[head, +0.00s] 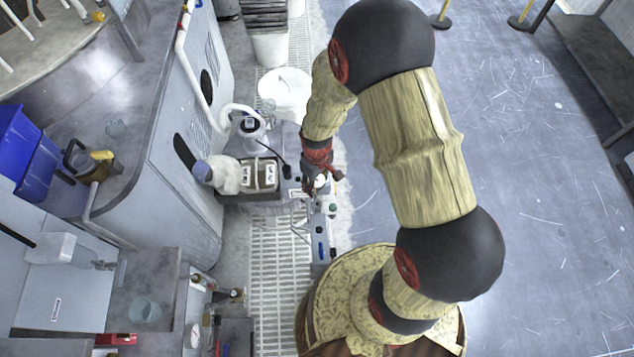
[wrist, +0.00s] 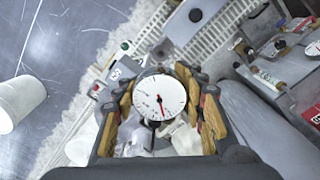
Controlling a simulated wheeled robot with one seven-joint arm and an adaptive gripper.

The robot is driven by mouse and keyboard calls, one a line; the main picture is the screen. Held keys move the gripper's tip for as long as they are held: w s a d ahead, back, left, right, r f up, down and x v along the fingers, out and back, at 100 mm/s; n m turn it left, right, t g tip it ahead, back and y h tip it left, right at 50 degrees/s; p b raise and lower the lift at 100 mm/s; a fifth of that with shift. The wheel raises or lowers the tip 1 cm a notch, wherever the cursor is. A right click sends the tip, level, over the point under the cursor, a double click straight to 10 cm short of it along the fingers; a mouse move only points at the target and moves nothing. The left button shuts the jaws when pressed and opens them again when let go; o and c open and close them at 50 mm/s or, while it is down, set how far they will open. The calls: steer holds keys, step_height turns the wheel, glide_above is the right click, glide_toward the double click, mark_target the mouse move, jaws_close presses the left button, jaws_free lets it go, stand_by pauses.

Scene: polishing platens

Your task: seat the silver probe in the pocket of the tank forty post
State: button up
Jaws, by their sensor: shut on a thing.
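My gripper (head: 321,178) is low over the grey bench unit, at the end of my bent arm. In the wrist view my gripper (wrist: 160,90) has its fingers on both sides of a round white dial with a red needle. This dial (wrist: 158,100) seems to be the head of the silver probe; it shows as a small white disc (head: 320,182) in the head view. The stem below it is hidden. A small labelled block (wrist: 116,73) stands left of the dial. I cannot read which post it is, and no pocket is clearly visible.
A grey tank unit (head: 262,204) with a white-capped canister (head: 252,128) and a tube stands left of my gripper. A narrow panel with a blue oval (head: 320,250) lies in front. A white bucket (head: 285,92) is behind. Open floor (head: 540,180) lies to the right.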

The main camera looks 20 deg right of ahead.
steer(key=shift+s+r, duration=0.2)
steer(key=shift+r, duration=0.05)
steer(key=shift+f+b, duration=1.8)
steer(key=shift+f, duration=1.15)
steer(key=shift+f+b, duration=1.6)
steer(key=shift+f, duration=1.45)
steer(key=o, duration=1.3)
steer(key=shift+o, duration=0.2)
steer(key=shift+r, duration=0.1)
step_height(320, 180, up, 12)
steer(key=shift+f, duration=0.1)
